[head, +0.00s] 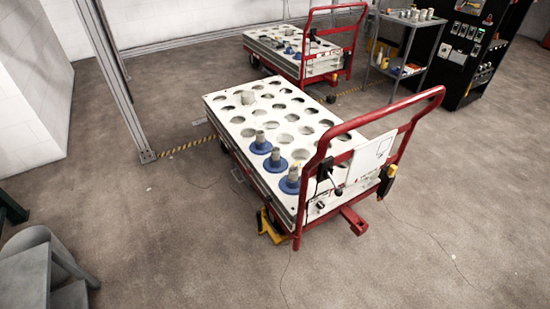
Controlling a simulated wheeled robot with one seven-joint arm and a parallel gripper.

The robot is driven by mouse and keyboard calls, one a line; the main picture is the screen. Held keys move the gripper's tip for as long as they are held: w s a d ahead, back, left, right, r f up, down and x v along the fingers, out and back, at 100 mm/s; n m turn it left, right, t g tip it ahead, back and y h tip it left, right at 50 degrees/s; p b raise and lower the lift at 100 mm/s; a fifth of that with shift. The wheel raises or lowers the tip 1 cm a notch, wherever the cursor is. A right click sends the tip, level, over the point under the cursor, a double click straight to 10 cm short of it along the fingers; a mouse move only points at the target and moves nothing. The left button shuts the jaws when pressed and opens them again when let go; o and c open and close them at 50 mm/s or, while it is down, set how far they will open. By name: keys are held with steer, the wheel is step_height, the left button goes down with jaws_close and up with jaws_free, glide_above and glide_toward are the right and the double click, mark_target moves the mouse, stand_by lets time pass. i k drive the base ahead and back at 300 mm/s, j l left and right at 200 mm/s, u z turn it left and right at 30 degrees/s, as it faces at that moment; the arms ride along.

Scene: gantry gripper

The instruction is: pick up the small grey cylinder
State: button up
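A small grey cylinder (248,97) stands on the white top plate (228,108) of the near cart, toward its far left part, among round holes. Whether it sits in a hole or on the plate is too small to tell. Three grey stepped pieces on blue round bases stand along the cart's left front edge: one farther back (261,141), one in the middle (275,159) and one nearest (290,180). My gripper is not in view.
The near cart has a tall red handle (425,97) at its right end. A second cart (265,42) with a red handle stands behind it. A grey metal post (118,85) rises left of the near cart. A shelf (408,48) and dark cabinet (470,55) stand back right.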

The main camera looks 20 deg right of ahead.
mark_target(275, 151)
steer(key=i, duration=0.9)
steer(key=i+z, duration=0.1)
steer(key=i, duration=0.75)
steer(key=i+l, duration=0.15)
steer(key=i, duration=0.15)
